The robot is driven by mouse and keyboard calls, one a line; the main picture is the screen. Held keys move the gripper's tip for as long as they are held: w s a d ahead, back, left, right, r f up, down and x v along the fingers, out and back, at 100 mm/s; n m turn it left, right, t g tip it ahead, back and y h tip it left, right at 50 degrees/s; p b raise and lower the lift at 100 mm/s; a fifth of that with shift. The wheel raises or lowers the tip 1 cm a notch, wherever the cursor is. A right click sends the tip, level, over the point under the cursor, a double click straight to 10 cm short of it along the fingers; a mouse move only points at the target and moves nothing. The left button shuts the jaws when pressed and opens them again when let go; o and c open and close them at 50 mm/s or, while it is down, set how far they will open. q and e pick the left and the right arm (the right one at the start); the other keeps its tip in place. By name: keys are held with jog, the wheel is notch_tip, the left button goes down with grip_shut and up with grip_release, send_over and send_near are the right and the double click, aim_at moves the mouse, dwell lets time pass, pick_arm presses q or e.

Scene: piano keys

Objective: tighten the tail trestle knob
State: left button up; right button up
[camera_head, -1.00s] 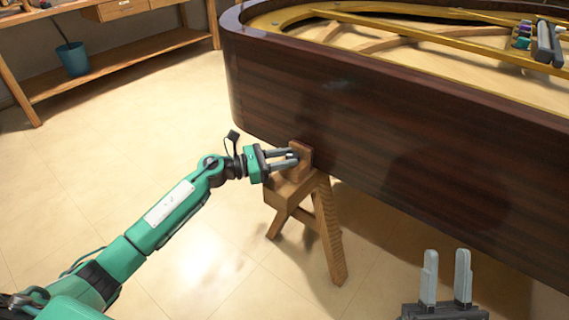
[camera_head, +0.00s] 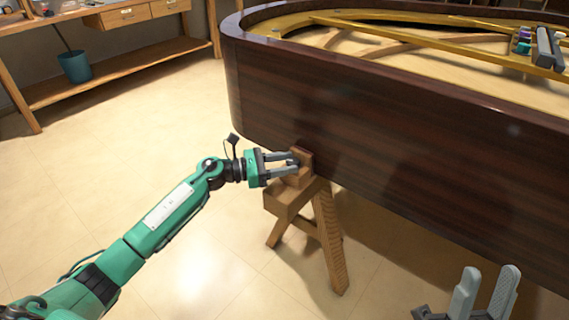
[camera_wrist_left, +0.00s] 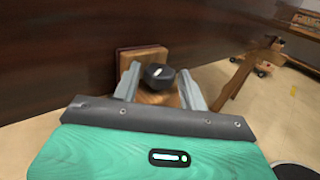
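The wooden tail trestle (camera_head: 328,232) stands under the dark wooden piano case (camera_head: 400,130), with a block at its top against the case. In the left wrist view the black knob (camera_wrist_left: 158,75) with a white mark sits on the wooden block (camera_wrist_left: 160,98). My left gripper (camera_head: 296,163) is at the trestle top. In the left wrist view its fingers (camera_wrist_left: 160,82) are apart, one on each side of the knob, with gaps visible. My right gripper (camera_head: 487,290) is at the bottom right, fingers apart and empty, away from the trestle.
A workbench (camera_head: 110,70) with drawers and a blue bucket (camera_head: 75,66) stands at the back left. Tools (camera_head: 545,48) rest on the piano frame at the upper right. The tiled floor left of the trestle is clear.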

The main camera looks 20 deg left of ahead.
pick_arm(q)
jog(key=shift+o, duration=0.9)
